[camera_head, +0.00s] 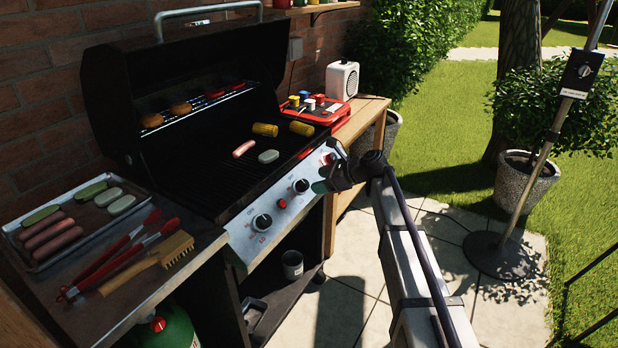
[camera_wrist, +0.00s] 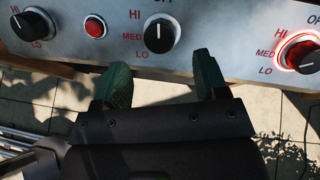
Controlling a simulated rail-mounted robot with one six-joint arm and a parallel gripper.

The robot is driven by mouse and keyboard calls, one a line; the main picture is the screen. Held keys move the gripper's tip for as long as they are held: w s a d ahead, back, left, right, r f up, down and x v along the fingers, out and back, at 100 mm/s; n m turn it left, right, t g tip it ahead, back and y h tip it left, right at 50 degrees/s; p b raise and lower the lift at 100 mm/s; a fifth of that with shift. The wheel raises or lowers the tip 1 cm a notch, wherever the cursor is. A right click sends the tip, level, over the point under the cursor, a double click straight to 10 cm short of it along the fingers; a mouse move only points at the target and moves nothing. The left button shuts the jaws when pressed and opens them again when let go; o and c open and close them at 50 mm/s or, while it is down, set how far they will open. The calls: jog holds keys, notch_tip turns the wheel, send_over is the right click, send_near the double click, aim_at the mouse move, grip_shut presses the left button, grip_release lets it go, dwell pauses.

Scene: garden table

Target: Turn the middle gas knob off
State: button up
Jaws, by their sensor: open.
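The grill's front panel (camera_head: 245,240) carries a row of black gas knobs. The middle knob (camera_wrist: 161,33) has a white pointer mark aimed up towards a cut-off label at the picture's top edge; no glow shows around it. It also shows in the head view (camera_head: 300,186).
A red button (camera_wrist: 96,27) sits between the left and middle knobs. The open grill (camera_head: 235,165) holds corn and sausages. A side shelf bears a food tray (camera_head: 35,262), tongs (camera_head: 110,255) and a brush (camera_head: 165,258).

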jog(key=p+v, duration=0.1)
jog(key=v, duration=0.3)
jog(key=shift+d+r, duration=0.2)
jog(key=shift+d, duration=0.1)
